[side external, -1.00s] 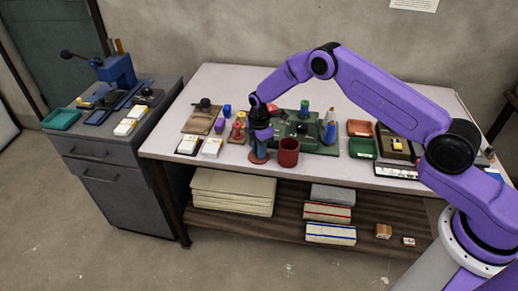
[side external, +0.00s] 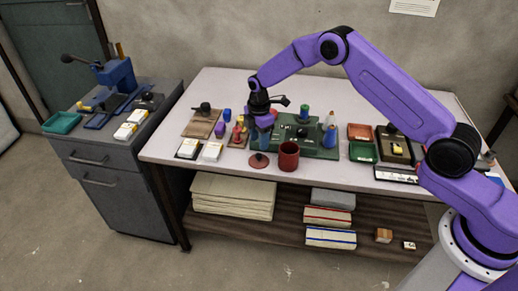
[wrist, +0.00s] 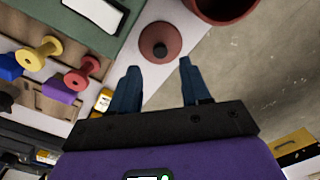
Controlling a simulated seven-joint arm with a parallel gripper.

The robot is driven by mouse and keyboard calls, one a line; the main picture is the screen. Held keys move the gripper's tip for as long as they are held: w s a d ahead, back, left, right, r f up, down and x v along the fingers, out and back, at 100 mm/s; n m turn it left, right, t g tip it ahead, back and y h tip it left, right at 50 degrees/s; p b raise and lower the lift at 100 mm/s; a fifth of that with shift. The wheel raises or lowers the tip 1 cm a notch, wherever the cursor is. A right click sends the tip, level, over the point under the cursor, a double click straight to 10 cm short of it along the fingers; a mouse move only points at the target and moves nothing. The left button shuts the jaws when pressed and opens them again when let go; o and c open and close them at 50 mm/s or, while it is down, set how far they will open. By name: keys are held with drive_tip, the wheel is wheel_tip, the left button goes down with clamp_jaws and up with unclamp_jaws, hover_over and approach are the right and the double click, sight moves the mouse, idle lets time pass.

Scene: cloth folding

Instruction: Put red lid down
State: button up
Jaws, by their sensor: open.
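The red lid (side external: 258,160) is a flat disc with a dark knob, lying on the table near the front edge. It also shows in the wrist view (wrist: 172,45), just beyond my fingertips. The red pot (side external: 288,158) stands upright to the right of the lid, its open rim partly in the wrist view (wrist: 222,8). My gripper (side external: 262,125) is above and slightly behind the lid, apart from it. In the wrist view my two blue fingers (wrist: 159,68) are spread with nothing between them.
A green board (side external: 315,150) with bottles lies behind the pot. Red and yellow spools (wrist: 82,76) on a wooden base stand close to my gripper's left. White boxes (side external: 212,151) sit further left. The table's front edge is close to the lid.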

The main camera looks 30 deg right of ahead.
sight(259, 155)
drive_tip(key=shift+r, duration=2.7)
drive_tip(key=s+a+r+m, duration=0.1)
drive_tip(key=s+a+r, duration=0.1)
drive_tip(key=s+r, duration=0.7)
drive_tip(key=s+a+r+m, duration=0.2)
drive_tip(key=s+a+r, duration=0.15)
drive_tip(key=s, duration=0.95)
drive_tip(key=s+d+r+m, duration=0.1)
drive_tip(key=s+d, duration=0.4)
drive_tip(key=s, duration=0.6)
drive_tip(key=s+d+r+m, duration=0.1)
drive_tip(key=s+d, duration=0.5)
drive_tip(key=s, duration=0.5)
drive_tip(key=shift+s+d+r, duration=0.2)
drive_tip(key=shift+s, duration=0.05)
